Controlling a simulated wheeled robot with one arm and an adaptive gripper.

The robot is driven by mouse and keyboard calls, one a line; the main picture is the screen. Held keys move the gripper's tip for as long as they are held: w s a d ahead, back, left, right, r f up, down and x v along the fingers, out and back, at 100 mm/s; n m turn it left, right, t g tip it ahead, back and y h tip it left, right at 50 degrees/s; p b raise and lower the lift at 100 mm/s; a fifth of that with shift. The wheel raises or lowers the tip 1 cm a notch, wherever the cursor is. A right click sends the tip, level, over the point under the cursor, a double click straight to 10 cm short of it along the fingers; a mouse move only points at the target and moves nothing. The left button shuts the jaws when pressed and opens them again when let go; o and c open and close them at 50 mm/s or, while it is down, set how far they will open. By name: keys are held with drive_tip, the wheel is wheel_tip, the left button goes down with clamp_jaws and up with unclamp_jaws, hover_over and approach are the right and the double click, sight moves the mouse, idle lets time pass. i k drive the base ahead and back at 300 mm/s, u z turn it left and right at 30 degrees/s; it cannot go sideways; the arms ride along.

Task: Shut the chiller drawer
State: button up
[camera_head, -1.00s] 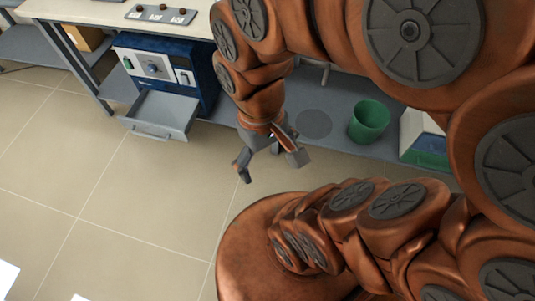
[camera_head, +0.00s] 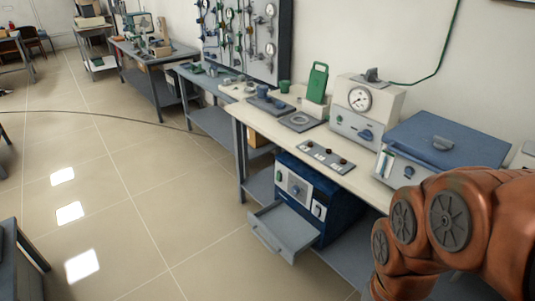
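The chiller (camera_head: 303,190) is a blue box with a white front panel, standing on the lower shelf under the workbench. Its grey drawer (camera_head: 286,231) is pulled out from the lower front, over the floor to the lower left, and looks empty. The drawer's handle (camera_head: 264,234) is on its front face. My orange arm shows at the lower right of the view, to the right of the chiller. My gripper is out of the picture.
The white-topped workbench (camera_head: 365,186) carries a gauge unit (camera_head: 361,105), a blue-lidded box (camera_head: 440,143) and a switch panel (camera_head: 327,156). A cable (camera_head: 90,114) crosses the floor further back. The tiled floor (camera_head: 190,235) left of the drawer is clear.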

sight(288, 232)
drive_tip(key=u, duration=0.5)
drive_tip(key=k, duration=0.6)
drive_tip(key=u, duration=0.85)
drive_tip(key=i, duration=0.95)
drive_tip(key=z, duration=0.5)
